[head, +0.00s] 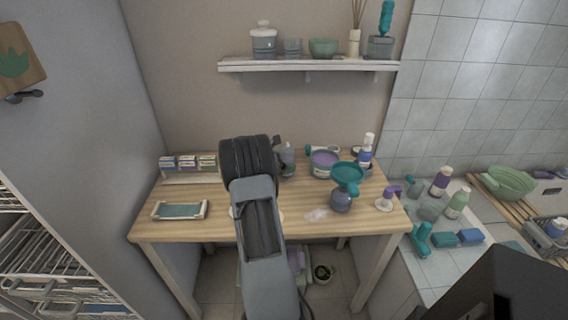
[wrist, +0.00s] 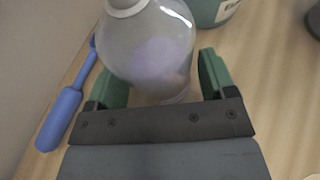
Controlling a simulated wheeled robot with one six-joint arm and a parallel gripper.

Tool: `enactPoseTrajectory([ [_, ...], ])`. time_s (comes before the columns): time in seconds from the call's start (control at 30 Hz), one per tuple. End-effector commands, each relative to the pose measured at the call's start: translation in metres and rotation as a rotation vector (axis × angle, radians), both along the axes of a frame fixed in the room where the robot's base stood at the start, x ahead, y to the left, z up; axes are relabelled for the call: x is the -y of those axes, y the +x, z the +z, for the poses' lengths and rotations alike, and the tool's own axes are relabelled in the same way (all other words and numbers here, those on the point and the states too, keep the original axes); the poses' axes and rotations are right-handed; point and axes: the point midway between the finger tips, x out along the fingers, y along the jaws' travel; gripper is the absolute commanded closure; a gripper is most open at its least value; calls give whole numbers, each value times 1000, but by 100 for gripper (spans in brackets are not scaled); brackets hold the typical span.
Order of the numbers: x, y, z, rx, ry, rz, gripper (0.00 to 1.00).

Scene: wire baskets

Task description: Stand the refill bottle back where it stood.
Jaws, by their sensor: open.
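A clear, rounded bottle with a pale cap and purple contents, seemingly the refill bottle, stands on the wooden table in the wrist view (wrist: 150,45). In the head view it appears as the bottle (head: 288,160) at the back of the table, just right of my arm. My gripper (wrist: 160,78) is open, with one green finger on each side of the bottle's lower body. Whether either finger touches it cannot be told. In the head view my arm hides the fingers. A grey bottle with a teal funnel (head: 346,176) in its top stands nearer the front.
A purple-filled tub (head: 323,162) stands close to the right of the bottle. A blue-handled tool (wrist: 62,115) lies to the left in the wrist view. A white-capped bottle (head: 365,152) and a purple-topped pump (head: 388,198) stand farther right. The table's front left holds a small tray (head: 180,210).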

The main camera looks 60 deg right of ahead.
Motion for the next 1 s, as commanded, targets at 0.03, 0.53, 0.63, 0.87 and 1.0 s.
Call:
enactPoseTrajectory([
  [0.03, 0, 0, 0, 0, 0, 0, 28],
  [0.53, -1, 0, 1, 0, 0, 0, 30],
  [0.63, -3, 1, 2, 0, 0, 1, 30],
  [0.87, -10, 5, 5, 0, 1, 0, 30],
  [1.0, -14, 7, 7, 0, 0, 1, 30],
])
